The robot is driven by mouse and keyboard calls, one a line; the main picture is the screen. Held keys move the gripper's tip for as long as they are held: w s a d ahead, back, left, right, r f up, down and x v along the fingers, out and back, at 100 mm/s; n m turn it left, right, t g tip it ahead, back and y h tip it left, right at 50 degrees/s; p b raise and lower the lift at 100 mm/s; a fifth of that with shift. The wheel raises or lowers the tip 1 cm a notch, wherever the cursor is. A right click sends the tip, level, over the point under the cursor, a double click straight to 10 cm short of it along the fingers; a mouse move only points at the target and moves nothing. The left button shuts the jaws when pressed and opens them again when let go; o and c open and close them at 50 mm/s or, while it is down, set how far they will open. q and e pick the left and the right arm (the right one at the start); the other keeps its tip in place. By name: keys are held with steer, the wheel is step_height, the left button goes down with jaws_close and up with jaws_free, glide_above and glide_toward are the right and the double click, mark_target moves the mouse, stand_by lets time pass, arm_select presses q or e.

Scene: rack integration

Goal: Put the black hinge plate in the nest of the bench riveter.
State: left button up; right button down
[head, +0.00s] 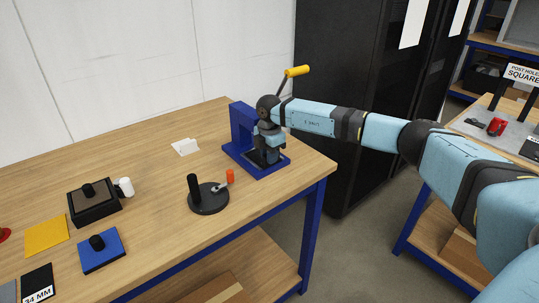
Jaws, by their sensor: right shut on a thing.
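The bench riveter (240,128) is a blue machine with a yellow-handled lever (296,71), standing near the table's back right corner. My right arm comes in from the right. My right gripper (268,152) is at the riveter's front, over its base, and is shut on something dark. I take this to be the black hinge plate, but it is mostly hidden by the gripper and hard to tell from the dark nest area. I cannot tell whether it touches the nest. My left gripper is not in view.
On the wooden table (150,150) are a round black fixture (208,200) with an orange-tipped handle, a black box (92,204), a blue plate (101,251) with a black knob, a yellow sheet (46,236) and a white card (185,146). A black cabinet (340,160) stands behind.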

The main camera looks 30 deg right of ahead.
steer(key=c, duration=1.1)
jaws_free()
steer(key=shift+o, duration=0.2)
step_height(320, 180, up, 12)
steer(key=shift+r, duration=0.15)
